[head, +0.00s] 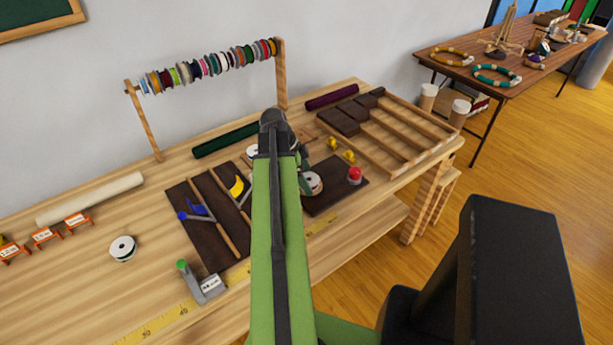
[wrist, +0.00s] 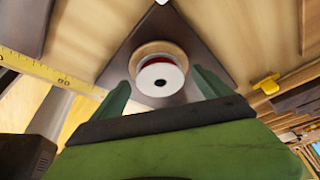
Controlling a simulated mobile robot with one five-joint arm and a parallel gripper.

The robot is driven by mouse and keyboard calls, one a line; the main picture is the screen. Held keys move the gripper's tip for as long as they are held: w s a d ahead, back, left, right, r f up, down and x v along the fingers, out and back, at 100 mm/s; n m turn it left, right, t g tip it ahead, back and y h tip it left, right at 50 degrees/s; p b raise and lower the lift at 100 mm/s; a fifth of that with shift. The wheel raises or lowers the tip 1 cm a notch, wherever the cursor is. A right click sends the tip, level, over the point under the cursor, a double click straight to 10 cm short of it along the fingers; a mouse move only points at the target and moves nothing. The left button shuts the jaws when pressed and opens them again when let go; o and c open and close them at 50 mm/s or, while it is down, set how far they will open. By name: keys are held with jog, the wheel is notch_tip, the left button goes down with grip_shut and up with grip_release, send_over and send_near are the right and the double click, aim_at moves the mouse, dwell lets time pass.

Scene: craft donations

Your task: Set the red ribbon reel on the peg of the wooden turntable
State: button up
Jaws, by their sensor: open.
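The red ribbon reel (wrist: 160,80) has white flanges with a red band between them. In the wrist view it sits over the round wooden turntable (wrist: 150,48), whose pale rim shows behind it. The reel's centre hole looks dark, and I cannot tell whether the peg is inside it. My gripper (wrist: 163,84) is open, with one green finger on each side of the reel and gaps between. In the head view a white-flanged reel (head: 313,184) shows beside my arm, which hides most of the turntable area.
A dark mat (head: 322,202) lies beneath, with a red button (head: 355,174) at its right. A slatted wooden tray (head: 395,140) stands behind. A rack of spools (head: 212,65) stands at the back.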

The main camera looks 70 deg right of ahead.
jog(key=p+v, duration=1.6)
jog(key=v, duration=0.1)
jog(key=shift+w+r, duration=0.15)
